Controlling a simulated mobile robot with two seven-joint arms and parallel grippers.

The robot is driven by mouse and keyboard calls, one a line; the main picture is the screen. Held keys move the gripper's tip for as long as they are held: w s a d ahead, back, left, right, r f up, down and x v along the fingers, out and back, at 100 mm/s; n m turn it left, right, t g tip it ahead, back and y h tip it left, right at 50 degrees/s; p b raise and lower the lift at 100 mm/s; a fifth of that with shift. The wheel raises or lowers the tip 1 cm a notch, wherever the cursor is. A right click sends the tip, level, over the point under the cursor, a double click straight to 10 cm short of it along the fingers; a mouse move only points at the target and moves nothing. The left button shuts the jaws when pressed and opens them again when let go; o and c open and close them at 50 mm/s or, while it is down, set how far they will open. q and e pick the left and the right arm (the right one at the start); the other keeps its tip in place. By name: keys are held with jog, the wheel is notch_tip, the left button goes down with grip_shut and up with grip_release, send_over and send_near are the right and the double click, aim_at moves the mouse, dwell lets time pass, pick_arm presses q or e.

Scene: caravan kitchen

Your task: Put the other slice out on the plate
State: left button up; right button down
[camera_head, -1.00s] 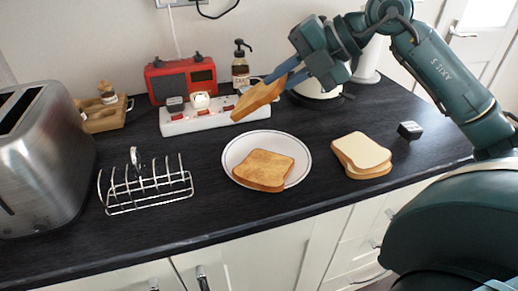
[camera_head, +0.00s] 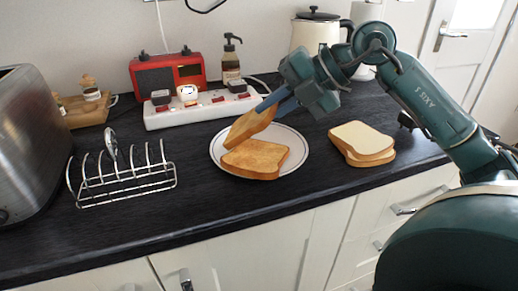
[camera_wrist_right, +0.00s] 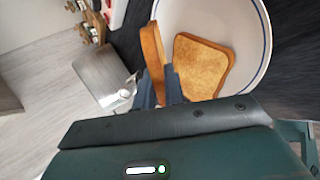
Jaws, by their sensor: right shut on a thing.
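My right gripper (camera_head: 285,103) is shut on a toasted slice (camera_head: 247,126) and holds it tilted over the left back part of the white plate (camera_head: 294,133). The held slice (camera_wrist_right: 152,54) also shows edge-on between the fingers in the right wrist view. Another toasted slice (camera_head: 255,159) lies flat on the plate, just below the held one; I cannot tell whether the two touch. In the right wrist view the flat slice (camera_wrist_right: 201,66) lies beside the held one on the plate (camera_wrist_right: 247,30). My left gripper is not in view.
Two stacked pale bread slices (camera_head: 361,138) lie right of the plate. An empty wire toast rack (camera_head: 124,181) and a steel toaster (camera_head: 32,135) stand at left. A power strip (camera_head: 200,110), red radio (camera_head: 167,74), brown bottle (camera_head: 231,62) and cream kettle (camera_head: 314,34) stand behind.

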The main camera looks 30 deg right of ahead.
jog(key=c, duration=1.6)
grip_release()
jog(key=shift+s+d+r, duration=0.15)
jog(key=shift+d, duration=0.1)
jog(key=b+v, duration=0.3)
jog(key=v, duration=0.4)
jog(key=shift+s+r, duration=0.2)
jog(key=shift+r, duration=0.1)
